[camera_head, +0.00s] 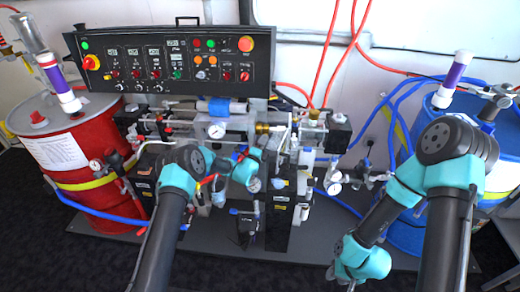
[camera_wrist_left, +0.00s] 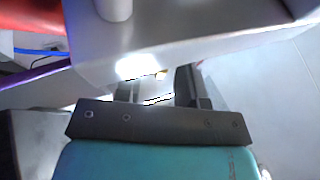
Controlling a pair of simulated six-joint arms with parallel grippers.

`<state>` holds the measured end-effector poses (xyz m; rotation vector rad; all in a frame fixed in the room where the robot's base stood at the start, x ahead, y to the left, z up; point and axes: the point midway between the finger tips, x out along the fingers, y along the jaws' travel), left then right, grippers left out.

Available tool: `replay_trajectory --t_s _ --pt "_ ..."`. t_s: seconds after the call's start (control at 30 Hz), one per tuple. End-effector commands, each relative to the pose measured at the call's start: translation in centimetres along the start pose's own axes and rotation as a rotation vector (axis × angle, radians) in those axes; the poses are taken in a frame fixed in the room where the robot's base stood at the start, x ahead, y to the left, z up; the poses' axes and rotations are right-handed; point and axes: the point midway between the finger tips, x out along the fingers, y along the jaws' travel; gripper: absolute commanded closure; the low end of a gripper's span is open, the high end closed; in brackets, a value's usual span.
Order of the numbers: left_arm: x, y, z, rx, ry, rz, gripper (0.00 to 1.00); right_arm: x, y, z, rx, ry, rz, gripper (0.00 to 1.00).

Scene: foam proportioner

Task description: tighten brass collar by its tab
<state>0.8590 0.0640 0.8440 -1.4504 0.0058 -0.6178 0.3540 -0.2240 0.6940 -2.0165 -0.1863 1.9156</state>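A brass collar (camera_head: 263,128) shows at the right end of the clear horizontal cylinder, in the middle of the machine. Its tab cannot be made out. My left gripper (camera_head: 268,150) is at the machine front, just below the collar. Its fingers are mostly hidden, and contact cannot be told. My right gripper (camera_head: 345,276) hangs low at the front right, away from the collar, its fingers unclear.
A black control panel (camera_head: 150,62) stands above the machine. A red drum (camera_head: 70,150) is at the left and a blue drum (camera_head: 405,235) at the right. Gauges, valves and hoses crowd the machine front. The dark base plate (camera_head: 300,255) has some free room.

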Motion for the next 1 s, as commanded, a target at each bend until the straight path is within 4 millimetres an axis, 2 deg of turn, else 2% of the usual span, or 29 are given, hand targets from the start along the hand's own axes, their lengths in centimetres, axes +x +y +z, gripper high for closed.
replay_trajectory --t_s 0.17,0.33,1.0 --pt "-1.1 0.1 0.1 -0.001 0.000 0.002 0.64 0.0 0.0 0.0 0.000 0.000 0.000 0.63" --pt "-3.2 0.0 0.1 -0.001 0.000 0.003 0.64 0.0 0.0 0.0 0.000 0.000 0.000 0.63" --pt "-15.7 0.0 0.1 -0.001 -0.001 0.002 0.64 0.0 0.0 0.0 0.000 0.000 0.000 0.63"
